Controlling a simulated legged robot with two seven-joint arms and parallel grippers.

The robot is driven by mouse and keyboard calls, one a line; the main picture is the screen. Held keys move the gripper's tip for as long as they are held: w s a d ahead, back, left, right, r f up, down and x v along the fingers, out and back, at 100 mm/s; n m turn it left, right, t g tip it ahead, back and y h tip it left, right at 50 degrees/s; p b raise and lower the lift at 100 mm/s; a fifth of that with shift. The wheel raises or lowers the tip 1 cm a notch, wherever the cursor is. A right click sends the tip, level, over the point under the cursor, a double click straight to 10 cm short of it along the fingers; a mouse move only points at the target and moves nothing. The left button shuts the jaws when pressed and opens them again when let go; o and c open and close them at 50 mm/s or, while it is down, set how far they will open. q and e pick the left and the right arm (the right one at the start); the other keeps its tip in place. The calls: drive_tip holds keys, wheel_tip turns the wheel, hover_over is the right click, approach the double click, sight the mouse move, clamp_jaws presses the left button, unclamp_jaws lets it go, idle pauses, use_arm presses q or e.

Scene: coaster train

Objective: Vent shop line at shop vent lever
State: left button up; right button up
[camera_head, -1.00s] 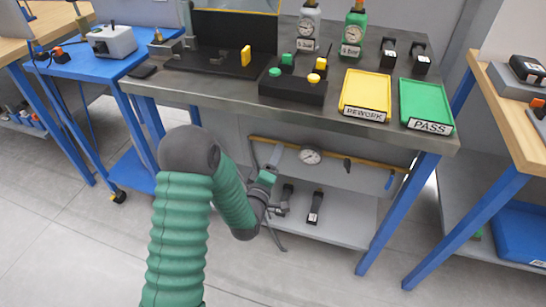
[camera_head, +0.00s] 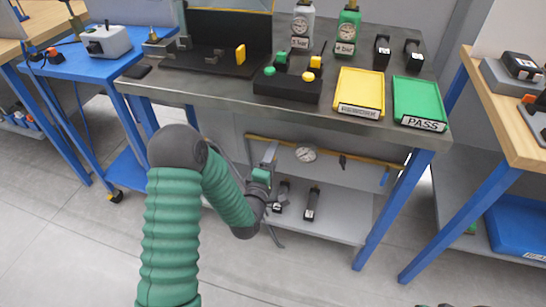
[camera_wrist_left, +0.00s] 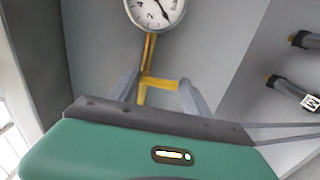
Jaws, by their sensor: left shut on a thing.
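My left gripper (camera_head: 268,160) reaches under the grey workbench to the left end of the yellow shop line (camera_head: 325,152). In the left wrist view its two grey fingers (camera_wrist_left: 160,90) stand on either side of a yellow bar (camera_wrist_left: 160,83) and are shut on it. The bar looks like the shop vent lever, but no label on it can be read. A round gauge (camera_head: 306,154) sits on the line to the right; it also shows in the wrist view (camera_wrist_left: 156,8). My right gripper is not in view.
A small blue lever (camera_head: 385,177) hangs at the line's right. Above, the bench (camera_head: 190,88) bears a yellow rework tray (camera_head: 361,90), a green pass tray (camera_head: 419,98) and bottles with gauges. Blue legs flank the space.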

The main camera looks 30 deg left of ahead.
use_arm(q)
drive_tip(key=o, duration=0.9)
drive_tip(key=shift+s+a+f, duration=0.1)
drive_tip(key=shift+s+f, duration=0.05)
drive_tip(key=shift+f, duration=0.15)
drive_tip(key=o, duration=0.5)
drive_tip(key=shift+r, duration=0.1)
drive_tip(key=shift+c, duration=0.2)
drive_tip(key=p+v, duration=0.9)
drive_tip(key=v, duration=0.7)
drive_tip(key=shift+s, duration=0.3)
